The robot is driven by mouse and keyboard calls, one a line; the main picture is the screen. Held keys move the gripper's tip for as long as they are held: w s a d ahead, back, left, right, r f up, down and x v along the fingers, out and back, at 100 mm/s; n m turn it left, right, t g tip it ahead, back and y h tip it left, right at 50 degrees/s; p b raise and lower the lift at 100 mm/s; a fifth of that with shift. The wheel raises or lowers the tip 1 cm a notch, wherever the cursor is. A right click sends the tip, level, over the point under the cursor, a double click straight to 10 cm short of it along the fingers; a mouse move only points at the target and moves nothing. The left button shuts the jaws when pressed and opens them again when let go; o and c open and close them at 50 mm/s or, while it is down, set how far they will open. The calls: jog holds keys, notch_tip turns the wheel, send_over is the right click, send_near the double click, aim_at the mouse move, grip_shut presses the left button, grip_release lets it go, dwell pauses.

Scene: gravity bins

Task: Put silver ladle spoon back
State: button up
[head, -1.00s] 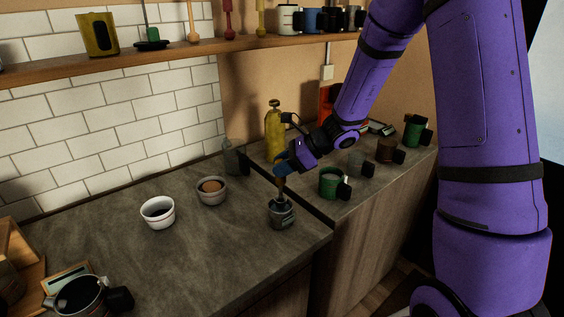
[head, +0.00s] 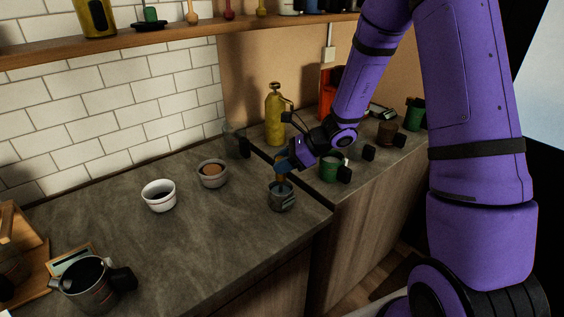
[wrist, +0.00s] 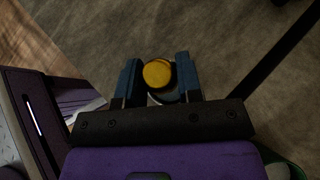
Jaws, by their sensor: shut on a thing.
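My gripper (head: 285,166) is shut on the ladle spoon's handle, which shows as a round yellow end (wrist: 157,73) between the two blue fingers in the wrist view. In the head view a short brown length of the handle (head: 281,178) shows below the fingers, upright. It runs down to a dark grey cup (head: 282,198) on the counter near its right edge. The spoon's lower end and any silver part are hidden by the cup, so I cannot tell whether it touches the bottom.
A white bowl (head: 159,195) and a grey bowl with brown contents (head: 212,173) stand left of the cup. A green mug (head: 330,168) and a yellow bottle (head: 275,118) stand on the right counter. A dark pot (head: 88,284) is at front left. The middle counter is clear.

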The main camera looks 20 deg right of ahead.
jog(key=shift+f, duration=0.45)
dwell(0.3)
jog(key=o, duration=1.1)
jog(key=v, duration=1)
jog(key=shift+s+d+r, duration=0.2)
jog(key=shift+d, duration=0.1)
